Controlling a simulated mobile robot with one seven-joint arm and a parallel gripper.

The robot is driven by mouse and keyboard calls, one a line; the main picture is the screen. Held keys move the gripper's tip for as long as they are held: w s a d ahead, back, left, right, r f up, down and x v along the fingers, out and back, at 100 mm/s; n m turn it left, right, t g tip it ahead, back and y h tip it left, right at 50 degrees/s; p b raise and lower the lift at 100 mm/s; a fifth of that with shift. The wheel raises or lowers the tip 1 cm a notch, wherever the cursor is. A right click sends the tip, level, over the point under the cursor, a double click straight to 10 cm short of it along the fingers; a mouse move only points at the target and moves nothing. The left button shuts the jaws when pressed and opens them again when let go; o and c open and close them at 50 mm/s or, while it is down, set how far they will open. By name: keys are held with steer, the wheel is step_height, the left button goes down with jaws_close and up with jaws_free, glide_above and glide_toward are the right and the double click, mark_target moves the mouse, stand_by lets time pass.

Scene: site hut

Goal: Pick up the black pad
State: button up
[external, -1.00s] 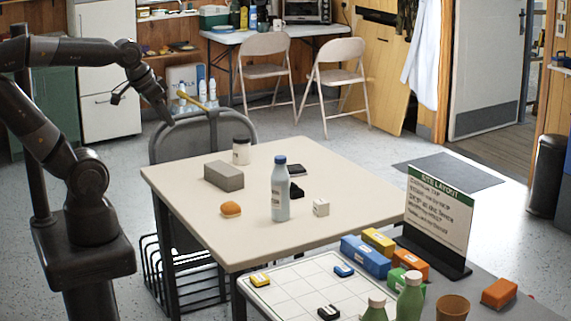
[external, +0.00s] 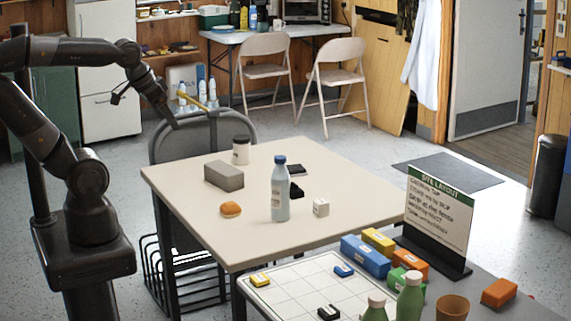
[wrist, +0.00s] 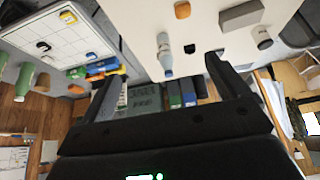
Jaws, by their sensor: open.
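A flat black pad (external: 297,169) lies on the beige table, partly hidden behind the blue-capped bottle (external: 281,190). A second small black item (external: 296,190) lies just in front of it, also partly hidden by the bottle. In the wrist view a dark shape (wrist: 190,48) shows beside the bottle (wrist: 164,52); I cannot tell which black item it is.
On the table (external: 350,185) stand a grey block (external: 223,176), a dark-lidded jar (external: 241,151), an orange-brown bun (external: 231,209) and a white cube (external: 321,207). A sign (external: 440,210), coloured boxes and a white gridded board (external: 300,290) are in front. The table's right side is clear.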

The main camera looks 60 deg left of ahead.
steer(key=shift+w, duration=0.1)
steer(key=w+a+m+y, duration=0.1)
steer(key=w+a+m, duration=0.1)
steer(key=w, duration=1.3)
steer(key=t+h, duration=0.3)
glide_toward(294, 167)
steer(key=x, duration=0.3)
steer(key=shift+w, duration=0.2)
steer(key=shift+d+x, duration=0.2)
steer(key=shift+x, duration=2.6)
steer(key=shift+s+f, duration=0.1)
steer(key=shift+s, duration=0.1)
